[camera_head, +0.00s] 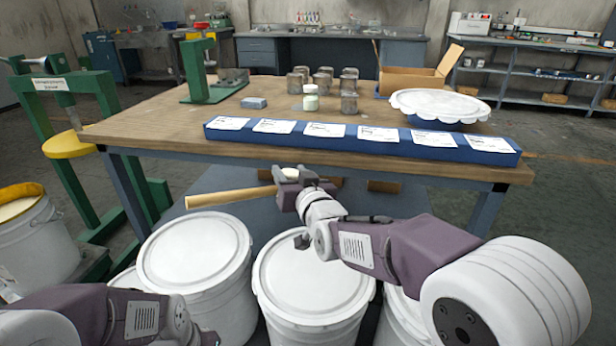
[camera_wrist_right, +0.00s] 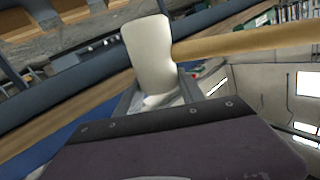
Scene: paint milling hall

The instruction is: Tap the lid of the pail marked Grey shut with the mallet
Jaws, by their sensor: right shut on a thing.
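My right gripper (camera_head: 297,178) is shut on the mallet, which has a pale head and a long wooden handle (camera_head: 232,198) pointing left, in front of the table and above the pails. In the right wrist view the white mallet head (camera_wrist_right: 148,50) stands between the fingers, and the handle (camera_wrist_right: 250,40) runs to the right. White lidded pails stand below: one at left (camera_head: 195,252), one in the middle (camera_head: 312,278), and one at right (camera_head: 400,312), partly hidden by my arm. I can read no Grey mark on any. My left gripper is out of view.
The wooden table (camera_head: 170,130) holds a blue rack of cards (camera_head: 360,143), metal cans (camera_head: 349,102), a cardboard box (camera_head: 415,82) and a wide white scalloped lid (camera_head: 440,104). A green stand (camera_head: 90,180) and an open yellow-rimmed pail (camera_head: 25,240) are at left.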

